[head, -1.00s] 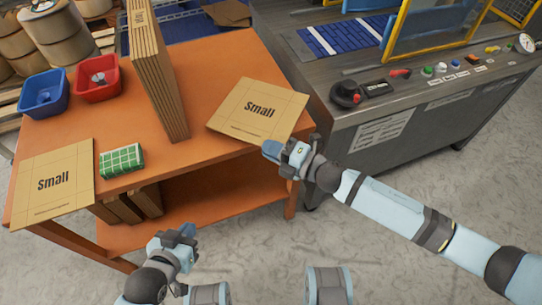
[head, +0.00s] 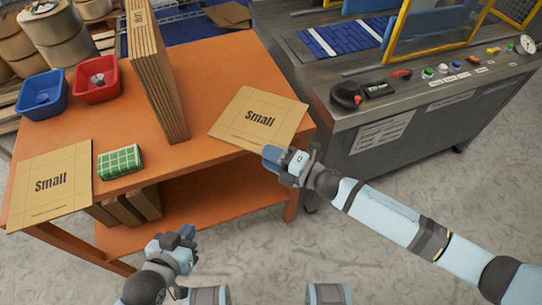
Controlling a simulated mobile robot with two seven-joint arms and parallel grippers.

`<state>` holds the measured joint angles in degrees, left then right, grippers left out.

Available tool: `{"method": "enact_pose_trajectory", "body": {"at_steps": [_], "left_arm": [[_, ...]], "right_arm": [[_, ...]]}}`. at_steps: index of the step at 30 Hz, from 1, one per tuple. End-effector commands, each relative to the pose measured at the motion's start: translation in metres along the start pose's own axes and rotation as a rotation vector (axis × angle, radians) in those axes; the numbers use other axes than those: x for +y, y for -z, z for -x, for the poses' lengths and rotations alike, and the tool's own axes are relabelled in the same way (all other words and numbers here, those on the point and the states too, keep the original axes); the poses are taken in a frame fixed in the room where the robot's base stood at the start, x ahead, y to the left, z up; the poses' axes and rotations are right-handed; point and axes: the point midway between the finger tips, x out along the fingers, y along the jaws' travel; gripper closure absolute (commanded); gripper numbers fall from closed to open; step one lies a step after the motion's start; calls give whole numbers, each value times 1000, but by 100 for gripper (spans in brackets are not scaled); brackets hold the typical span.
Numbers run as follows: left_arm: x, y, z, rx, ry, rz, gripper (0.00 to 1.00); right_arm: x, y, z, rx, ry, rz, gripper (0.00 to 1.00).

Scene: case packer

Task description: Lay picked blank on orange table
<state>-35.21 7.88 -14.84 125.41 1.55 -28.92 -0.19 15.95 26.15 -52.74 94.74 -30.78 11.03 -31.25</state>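A flat cardboard blank (head: 245,110) marked "Small" is over the right end of the orange table (head: 215,72). My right gripper (head: 272,158) is at the blank's near right edge and appears shut on it; the fingertips are partly hidden. The blank looks nearly flat, but I cannot tell whether it touches the tabletop. Another "Small" blank (head: 50,183) lies at the table's left front, reaching past the edge. My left gripper (head: 184,240) is low in front of the table, away from both blanks; its finger opening is unclear.
An upright stack of blanks (head: 152,70) stands mid-table. A green-and-white packet (head: 120,162), a red bin (head: 97,84) and a blue bin (head: 43,95) are on the left. More cardboard (head: 130,207) is on the lower shelf. A grey machine (head: 420,110) stands close on the right.

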Motion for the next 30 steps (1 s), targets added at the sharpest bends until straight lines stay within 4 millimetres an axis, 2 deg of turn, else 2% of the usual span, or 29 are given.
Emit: {"method": "enact_pose_trajectory", "body": {"at_steps": [5,12,18,23,30], "left_arm": [[-1,0,0,-6,3,-2,100],[-2,-2,0,-13,5,-4,100],[-2,-1,1,-12,5,-5,100],[-2,-1,1,-12,5,-5,100],[-1,0,1,-10,5,-5,100]], "right_arm": [[1,0,23,-1,3,-1,66],[0,0,76,-1,3,-2,66],[1,0,108,0,2,-2,66],[2,0,119,0,0,-1,66],[2,0,120,0,-1,0,66]]}}
